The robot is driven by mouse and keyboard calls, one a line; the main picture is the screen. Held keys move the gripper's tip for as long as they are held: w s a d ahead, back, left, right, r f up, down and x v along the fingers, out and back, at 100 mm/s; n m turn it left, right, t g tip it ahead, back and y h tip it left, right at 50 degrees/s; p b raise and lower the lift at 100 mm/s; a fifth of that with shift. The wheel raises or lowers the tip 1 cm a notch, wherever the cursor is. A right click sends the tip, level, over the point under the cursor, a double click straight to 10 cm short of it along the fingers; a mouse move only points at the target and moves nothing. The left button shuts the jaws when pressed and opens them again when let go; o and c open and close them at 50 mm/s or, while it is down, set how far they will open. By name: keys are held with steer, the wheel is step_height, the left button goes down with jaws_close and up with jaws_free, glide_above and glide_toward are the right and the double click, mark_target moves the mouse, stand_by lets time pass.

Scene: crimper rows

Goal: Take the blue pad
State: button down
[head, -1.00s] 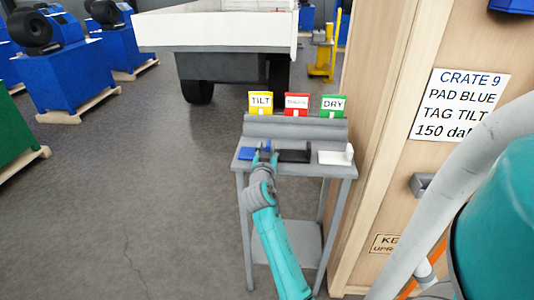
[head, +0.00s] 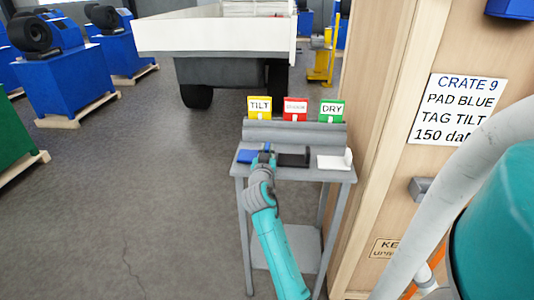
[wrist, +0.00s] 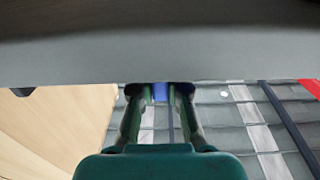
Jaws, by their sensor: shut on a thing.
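The blue pad (head: 246,156) lies at the left end of the grey stand's top (head: 308,174) in the head view. Its right part is hidden behind my gripper. My gripper (head: 264,149) is shut on the blue pad, at the pad's right side. In the wrist view a strip of the blue pad (wrist: 159,92) shows between the two fingertips (wrist: 160,90). I cannot tell any gap between the pad and the stand.
A black pad (head: 294,158) and a white pad (head: 333,161) are to the right. Yellow TILT (head: 259,105), red (head: 295,106) and green DRY (head: 332,108) tags stand behind. A wooden crate (head: 385,110), with a sign (head: 457,108) reading "CRATE 9 PAD BLUE TAG TILT", borders the stand's right.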

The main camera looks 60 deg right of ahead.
steer(key=shift+r, duration=2.05)
steer(key=shift+f, duration=0.1)
